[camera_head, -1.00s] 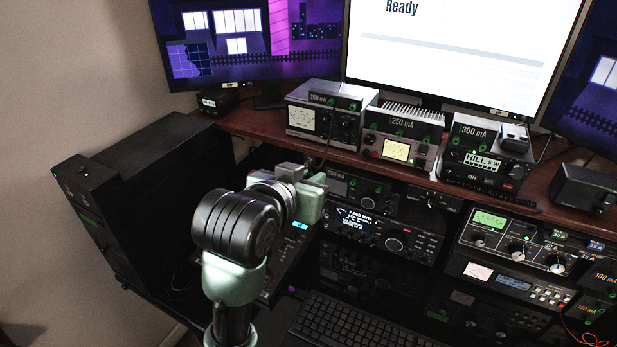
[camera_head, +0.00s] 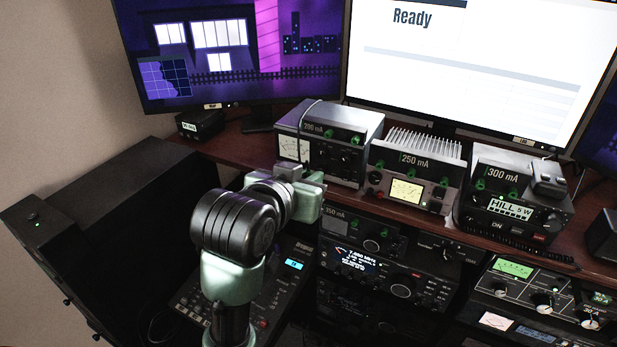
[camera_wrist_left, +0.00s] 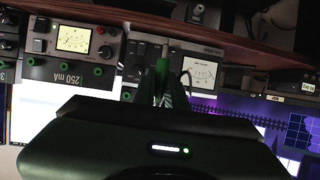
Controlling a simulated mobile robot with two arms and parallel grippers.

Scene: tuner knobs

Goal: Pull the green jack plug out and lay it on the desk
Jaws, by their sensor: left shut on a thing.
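My left gripper (camera_head: 318,188) is in front of the lower front of the grey 200 mA meter unit (camera_head: 368,130) in the head view. In the left wrist view the gripper (camera_wrist_left: 165,92) is shut on the green jack plug (camera_wrist_left: 162,68), a narrow green piece between the fingers. The plug is hidden behind the gripper in the head view. A thin grey cable (camera_wrist_left: 187,82) curves beside the fingers. I cannot tell whether the plug's tip is still in a socket. My right gripper is not in view.
The 250 mA unit (camera_head: 415,163) and 300 mA unit (camera_head: 515,190) stand to the right on the brown shelf (camera_head: 235,146). Radio gear (camera_head: 390,275) fills the space below. Monitors (camera_head: 225,50) stand behind. A black case (camera_head: 100,205) is at the left.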

